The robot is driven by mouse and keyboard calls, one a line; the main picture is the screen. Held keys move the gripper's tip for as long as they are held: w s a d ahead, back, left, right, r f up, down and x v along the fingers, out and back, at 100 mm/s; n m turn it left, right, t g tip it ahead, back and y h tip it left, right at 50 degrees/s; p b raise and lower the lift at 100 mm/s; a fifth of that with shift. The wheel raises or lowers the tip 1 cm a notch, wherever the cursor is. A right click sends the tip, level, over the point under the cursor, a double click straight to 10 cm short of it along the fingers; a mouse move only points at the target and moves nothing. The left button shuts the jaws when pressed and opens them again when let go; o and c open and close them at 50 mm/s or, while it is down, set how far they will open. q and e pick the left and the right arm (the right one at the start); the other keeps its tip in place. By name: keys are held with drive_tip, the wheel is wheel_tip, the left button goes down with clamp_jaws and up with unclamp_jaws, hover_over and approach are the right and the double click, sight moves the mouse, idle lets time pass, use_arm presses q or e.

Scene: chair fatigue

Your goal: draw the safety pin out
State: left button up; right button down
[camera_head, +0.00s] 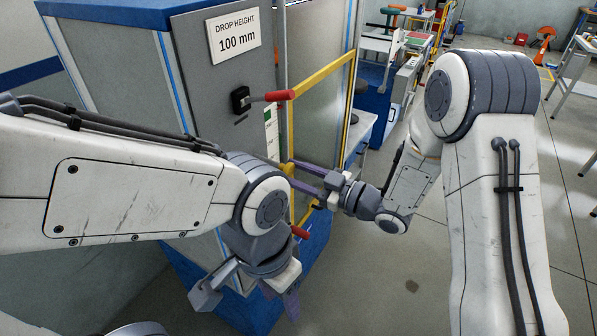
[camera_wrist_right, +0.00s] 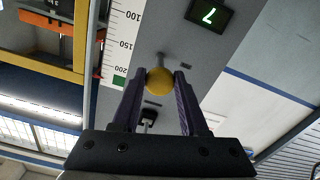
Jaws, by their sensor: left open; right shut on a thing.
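The safety pin shows as a round yellow knob (camera_wrist_right: 160,81) between the fingertips of my right gripper in the right wrist view. My right gripper (camera_wrist_right: 158,82) is shut on this knob at the grey panel; the pin's shaft is mostly hidden behind it. In the head view my right gripper (camera_head: 291,174) reaches left to the front side of the machine cabinet (camera_head: 215,120). The knob is barely visible there. My left gripper (camera_head: 248,300) is open and empty, low in front of the cabinet, pointing down.
A red-handled lever (camera_head: 279,96) sticks out of the cabinet above my right gripper. A yellow-framed door (camera_head: 323,72) stands at the cabinet's right. A scale (camera_wrist_right: 123,45) and a small green-lit display (camera_wrist_right: 209,14) are near the pin. The floor (camera_head: 400,270) between my arms is clear.

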drive_tip(key=shift+d, duration=0.15)
drive_tip(key=c, duration=0.5)
unclamp_jaws()
drive_tip(key=shift+d, duration=0.1)
drive_tip(key=shift+c, duration=0.2)
drive_tip(key=shift+o, duration=0.5)
drive_tip(key=shift+d, duration=0.1)
drive_tip(key=b+v, duration=0.3)
drive_tip(key=v, duration=0.7)
